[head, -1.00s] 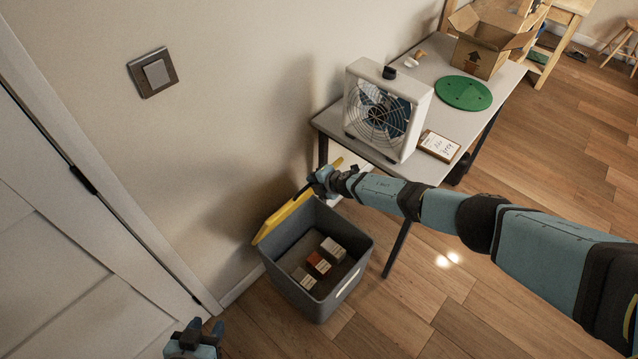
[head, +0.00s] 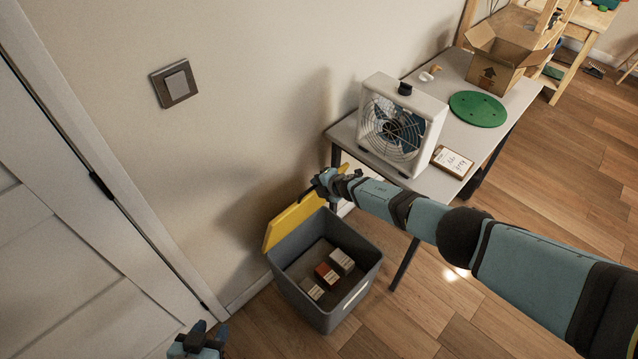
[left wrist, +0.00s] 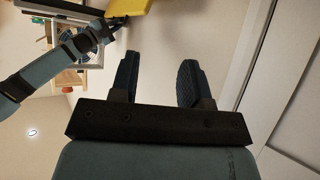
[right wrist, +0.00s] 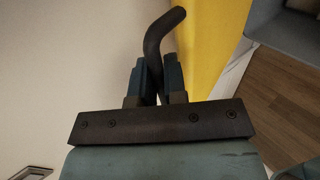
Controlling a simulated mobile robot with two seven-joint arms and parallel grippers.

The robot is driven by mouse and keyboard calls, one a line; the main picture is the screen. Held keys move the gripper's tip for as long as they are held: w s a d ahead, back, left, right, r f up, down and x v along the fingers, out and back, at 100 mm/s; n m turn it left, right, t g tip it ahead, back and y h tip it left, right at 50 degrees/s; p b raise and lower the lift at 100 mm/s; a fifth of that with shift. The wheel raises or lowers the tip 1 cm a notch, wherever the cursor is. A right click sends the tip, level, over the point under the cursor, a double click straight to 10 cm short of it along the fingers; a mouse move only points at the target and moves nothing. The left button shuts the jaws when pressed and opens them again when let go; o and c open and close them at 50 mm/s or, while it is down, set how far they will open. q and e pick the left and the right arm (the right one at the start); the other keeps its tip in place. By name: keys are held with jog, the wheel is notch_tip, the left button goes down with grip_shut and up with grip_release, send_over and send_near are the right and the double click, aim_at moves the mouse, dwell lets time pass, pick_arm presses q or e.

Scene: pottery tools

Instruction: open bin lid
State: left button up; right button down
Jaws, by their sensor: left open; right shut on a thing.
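The grey bin (head: 340,303) stands on the floor by the wall with its top open. Its yellow lid (head: 292,222) is raised at the rear rim and stands steeply toward the wall. My right gripper (head: 323,187) is at the lid's upper right side. In the right wrist view it (right wrist: 158,75) is shut on the dark bent lid handle (right wrist: 160,30), beside the yellow lid (right wrist: 203,35). My left gripper (head: 202,342) is low at the bottom edge, left of the bin. In the left wrist view it (left wrist: 157,75) is open and empty.
Several small boxes (head: 328,274) lie inside the bin. A grey table (head: 458,160) with a white fan (head: 403,125), a green disc (head: 478,109) and a cardboard box (head: 492,75) stands right of the bin. A white door (head: 60,240) is at left.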

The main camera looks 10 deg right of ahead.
jog(key=c, duration=1.2)
grip_release()
jog(key=shift+s+d+r+p, duration=0.1)
jog(key=shift+r+p, duration=0.15)
jog(key=shift+p, duration=0.1)
jog(key=p+v, duration=0.6)
jog(key=v, duration=0.7)
jog(key=shift+s, duration=0.2)
